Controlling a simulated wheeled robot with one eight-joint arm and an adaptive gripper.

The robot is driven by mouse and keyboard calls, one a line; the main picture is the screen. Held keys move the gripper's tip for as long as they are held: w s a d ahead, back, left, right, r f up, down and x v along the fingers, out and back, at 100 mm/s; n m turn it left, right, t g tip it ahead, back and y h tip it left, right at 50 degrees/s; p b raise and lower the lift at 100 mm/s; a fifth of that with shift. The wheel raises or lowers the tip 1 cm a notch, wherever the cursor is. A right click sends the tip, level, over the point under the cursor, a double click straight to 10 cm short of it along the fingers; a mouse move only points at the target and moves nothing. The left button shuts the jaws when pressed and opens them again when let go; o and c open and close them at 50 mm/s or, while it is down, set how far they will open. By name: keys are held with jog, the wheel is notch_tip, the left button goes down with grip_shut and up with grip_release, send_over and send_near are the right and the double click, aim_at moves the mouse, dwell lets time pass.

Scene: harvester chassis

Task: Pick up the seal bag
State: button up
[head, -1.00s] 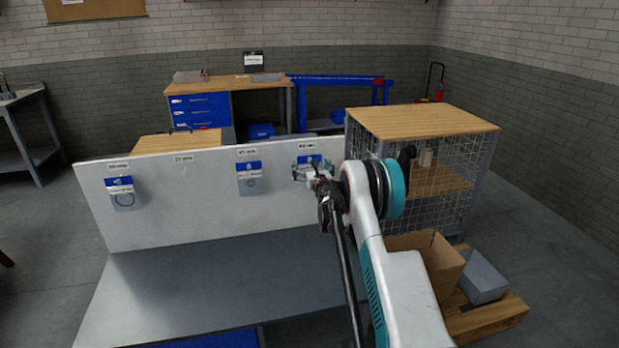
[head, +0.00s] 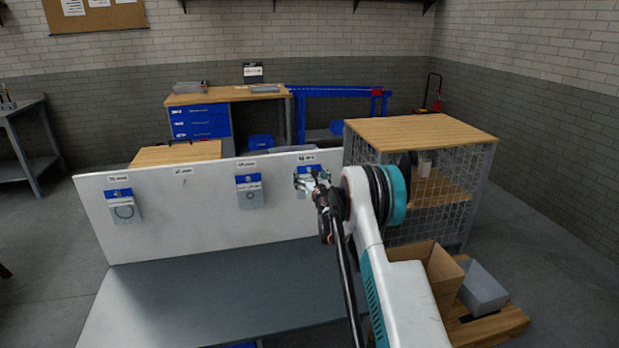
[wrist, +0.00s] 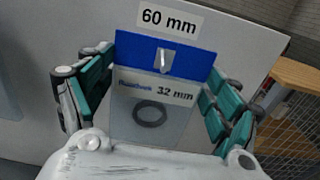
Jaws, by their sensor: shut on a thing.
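A clear seal bag (wrist: 150,100) with a blue header, a "32 mm" label and a dark ring inside hangs on a hook under a "60 mm" label in the wrist view. My gripper (wrist: 160,66) has its teal-padded fingers at the bag's two sides and is shut on it. In the head view, my gripper (head: 311,182) is at the right end of the white panel (head: 205,215), in front of this bag (head: 309,168).
Two more bags hang on the panel, at the far left (head: 121,205) and the middle (head: 250,191). One labelled hook between them is empty. A grey bench top (head: 215,293) below is clear. A mesh cabinet (head: 440,200) and a cardboard box (head: 436,268) stand at the right.

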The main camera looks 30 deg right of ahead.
jog(key=p+v, duration=0.2)
jog(key=v, duration=1.5)
jog(key=shift+f, duration=0.15)
jog(key=shift+s, duration=0.1)
jog(key=b+v, duration=0.4)
jog(key=v, duration=0.3)
jog(key=shift+s+a, duration=0.2)
jog(key=shift+s, duration=0.15)
dwell(1.3)
